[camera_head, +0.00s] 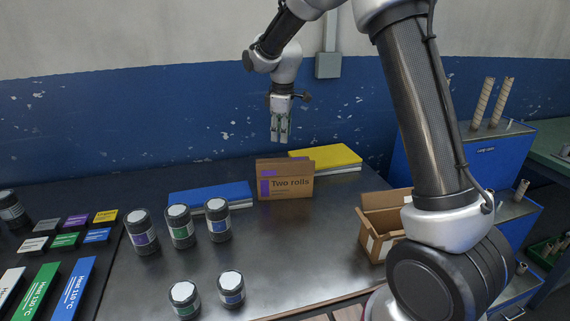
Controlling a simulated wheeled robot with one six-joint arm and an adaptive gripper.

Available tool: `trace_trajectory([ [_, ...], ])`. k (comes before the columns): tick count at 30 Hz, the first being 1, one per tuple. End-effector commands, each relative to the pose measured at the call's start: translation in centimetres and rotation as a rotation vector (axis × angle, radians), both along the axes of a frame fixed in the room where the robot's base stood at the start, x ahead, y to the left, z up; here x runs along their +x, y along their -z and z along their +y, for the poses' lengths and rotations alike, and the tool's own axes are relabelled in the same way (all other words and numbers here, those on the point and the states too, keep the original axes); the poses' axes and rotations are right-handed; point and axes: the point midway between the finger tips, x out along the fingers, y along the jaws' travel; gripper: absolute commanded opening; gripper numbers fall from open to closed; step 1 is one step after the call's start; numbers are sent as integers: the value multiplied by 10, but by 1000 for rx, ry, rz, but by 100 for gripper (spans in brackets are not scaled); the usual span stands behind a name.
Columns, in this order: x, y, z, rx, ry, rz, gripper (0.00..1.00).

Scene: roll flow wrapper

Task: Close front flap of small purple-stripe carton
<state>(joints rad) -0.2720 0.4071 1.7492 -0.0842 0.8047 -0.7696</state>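The small brown carton (283,189) with a purple stripe at its left and the words "Two rolls" stands upright on the dark table, right of centre. Its printed side faces me; a brown edge shows along its top, and I cannot tell clearly how each flap lies. My gripper (280,140) points down above and behind the carton, clear of it. Its fingers look close together with nothing visible between them, but the gap is too small to judge.
A blue box (208,194) lies left of the carton and a yellow one (325,157) behind it. Several dark jars (181,228) stand at left and front. An open brown carton (374,242) stands at right, partly behind my arm. The table between is clear.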

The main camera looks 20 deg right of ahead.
Motion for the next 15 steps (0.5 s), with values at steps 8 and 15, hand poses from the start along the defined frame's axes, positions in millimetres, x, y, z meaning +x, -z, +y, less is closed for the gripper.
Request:
trace_trajectory([
  [8,-63,12,3,4,-257,247,32],
  [15,-65,31,3,-2,-317,251,32],
])
